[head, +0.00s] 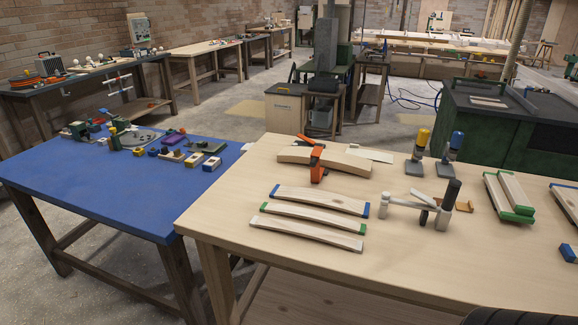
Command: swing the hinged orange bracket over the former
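The orange bracket (317,170) is at the wooden former (345,162), a long, gently curved pale block near the back left of the light wooden table. The bracket's upright part stands against the front side of the former, near its middle. A dark orange arm (305,139) reaches from its top toward the back left, above the former. At this size I cannot tell whether that arm touches the wood or how the hinge sits. Neither of my grippers is in view.
Curved strips with blue and green ends (315,215) lie in front of the former. A grey clamp (415,208) and two upright clamps, yellow-topped (421,145) and blue-topped (455,147), stand to the right. A blue table (110,190) adjoins left.

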